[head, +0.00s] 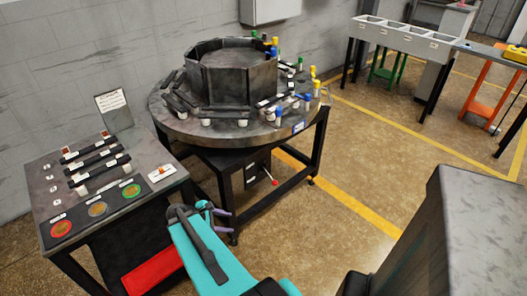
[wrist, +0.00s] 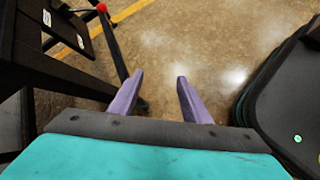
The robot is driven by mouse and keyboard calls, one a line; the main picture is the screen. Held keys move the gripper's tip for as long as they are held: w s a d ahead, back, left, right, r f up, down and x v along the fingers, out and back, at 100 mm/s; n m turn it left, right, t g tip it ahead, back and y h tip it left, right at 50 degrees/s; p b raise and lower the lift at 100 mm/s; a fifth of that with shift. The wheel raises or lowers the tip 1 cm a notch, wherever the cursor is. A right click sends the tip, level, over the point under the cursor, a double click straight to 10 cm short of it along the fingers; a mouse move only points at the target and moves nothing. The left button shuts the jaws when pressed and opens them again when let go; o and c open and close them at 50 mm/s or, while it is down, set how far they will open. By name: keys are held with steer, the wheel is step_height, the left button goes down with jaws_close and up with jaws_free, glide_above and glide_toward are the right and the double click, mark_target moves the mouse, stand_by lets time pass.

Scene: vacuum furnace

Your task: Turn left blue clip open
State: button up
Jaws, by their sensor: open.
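Several blue clips stand on the round grey table. One blue clip (head: 278,113) is at the front right rim, another blue clip (head: 307,102) is to its right, and a blue-topped one (head: 274,50) is at the back beside the dark ring. They are small, and I cannot tell whether each is open or shut. My gripper (wrist: 160,78) has two purple fingers spread apart with nothing between them, over bare floor. In the head view my gripper (head: 217,211) is low in front of the round table, apart from the clips. No clip shows in the wrist view.
The round table (head: 190,131) carries a dark polygonal ring (head: 236,80), with yellow and green clips on its right side. A control desk (head: 140,195) stands at left. A red-knobbed lever (head: 275,182) juts out under the round table.

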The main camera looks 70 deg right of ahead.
steer(key=a+f+m+y, duration=0.15)
steer(key=a+f, duration=0.35)
steer(key=a, duration=0.6)
steer(key=a+f+m+y, duration=0.1)
steer(key=a+f+y, duration=0.1)
steer(key=a+f, duration=0.65)
steer(key=s+a+f+m+y, duration=0.1)
steer(key=s+a+y, duration=0.1)
steer(key=a, duration=0.8)
steer(key=s+a+f+m+y, duration=0.1)
steer(key=s+a, duration=0.4)
steer(key=a, duration=0.5)
steer(key=shift+a+f+m+g+y, duration=0.15)
steer(key=shift+a+m+g+y, duration=0.25)
steer(key=shift+m, duration=0.25)
steer(key=shift+d, duration=0.1)
steer(key=c, duration=0.3)
